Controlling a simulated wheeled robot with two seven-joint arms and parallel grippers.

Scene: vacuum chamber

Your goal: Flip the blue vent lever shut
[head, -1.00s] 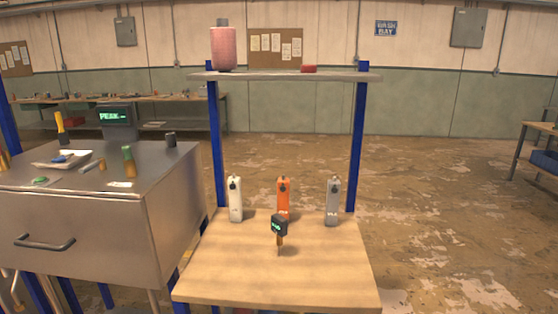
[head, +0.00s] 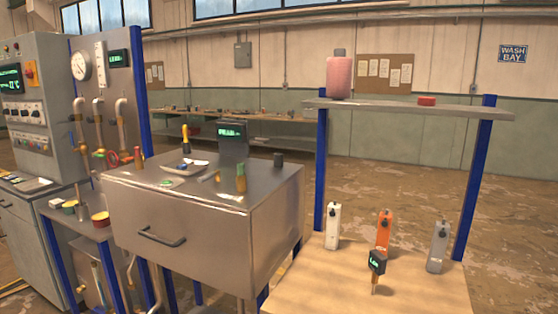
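A steel box-shaped cabinet (head: 265,225) with a front handle (head: 161,239) stands left of centre. A panel with a round gauge (head: 80,66), pipes (head: 121,115) and a green readout (head: 119,57) stands behind it at the left. Small red (head: 112,159) and green parts sit by the lower pipes. I cannot make out a blue vent lever for certain. A small dark blue item lies in a shallow tray (head: 199,166) on the cabinet top, too small to identify. Neither of my grippers is in view.
A control cabinet (head: 32,95) stands at the far left. A wooden bench (head: 330,285) at the right holds white (head: 333,225), orange (head: 384,231) and grey (head: 438,246) handheld units under a shelf (head: 410,109). Open floor lies at the far right.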

